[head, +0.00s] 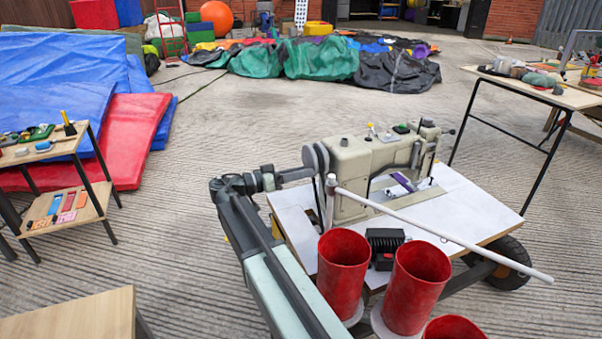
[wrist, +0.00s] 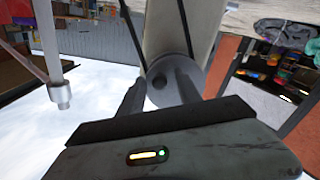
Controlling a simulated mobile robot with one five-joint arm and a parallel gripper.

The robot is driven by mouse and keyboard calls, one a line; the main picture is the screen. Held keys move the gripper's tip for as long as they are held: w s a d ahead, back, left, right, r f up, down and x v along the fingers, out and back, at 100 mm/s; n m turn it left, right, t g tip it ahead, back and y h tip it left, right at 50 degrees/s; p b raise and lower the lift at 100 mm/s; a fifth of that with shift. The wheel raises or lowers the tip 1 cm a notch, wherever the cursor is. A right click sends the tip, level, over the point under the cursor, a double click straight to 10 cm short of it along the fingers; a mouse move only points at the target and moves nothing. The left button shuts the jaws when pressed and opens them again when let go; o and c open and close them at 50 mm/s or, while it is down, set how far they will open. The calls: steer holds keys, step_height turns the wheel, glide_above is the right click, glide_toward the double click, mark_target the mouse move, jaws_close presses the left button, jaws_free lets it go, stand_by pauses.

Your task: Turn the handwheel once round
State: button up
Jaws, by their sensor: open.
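A beige sewing machine (head: 375,160) stands on a white-topped table (head: 300,232) in the head view. Its grey handwheel (head: 316,160) is at the machine's left end. My gripper (head: 297,174) comes in from the left, with its fingertips close to the handwheel. In the wrist view, a grey round part that looks like the handwheel (wrist: 178,66) lies straight ahead, against the pale machine body. The dark fingers of my gripper (wrist: 160,88) are open, overlapping the lower part of the round part. I cannot tell whether they touch it.
A white rod (head: 450,240) slants across the table's front on a short post. Red cups (head: 343,270) and a black ribbed block (head: 384,245) are near the front edge. A small shelf (head: 65,220) is left; another table (head: 540,90) is right. Open concrete lies behind.

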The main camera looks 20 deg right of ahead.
mark_target(307, 152)
jaws_close()
steer(key=shift+r+n, duration=0.1)
steer(key=shift+n, duration=0.2)
steer(key=n, duration=0.1)
steer(key=r+n+p, duration=0.1)
steer(key=n, duration=0.3)
steer(key=shift+s+r+p, duration=0.15)
steer(key=shift+r+p, duration=0.15)
steer(key=shift+p, duration=0.1)
steer(key=n, duration=0.3)
steer(key=r+n+p, duration=0.1)
steer(key=n, duration=0.1)
steer(key=shift+w+r+n, duration=0.2)
steer(key=shift+n, duration=0.2)
steer(key=n, duration=0.2)
steer(key=w+n+p, duration=0.1)
steer(key=n, duration=0.1)
steer(key=r+n, duration=0.1)
steer(key=n, duration=0.1)
steer(key=shift+w+r, duration=0.1)
steer(key=shift+w, duration=0.05)
steer(key=n, duration=0.2)
steer(key=w+n, duration=0.1)
steer(key=n, duration=0.1)
steer(key=n+p, duration=0.1)
steer(key=n, duration=0.1)
steer(key=shift+w+r+n, duration=0.1)
steer(key=shift+w+n, duration=0.2)
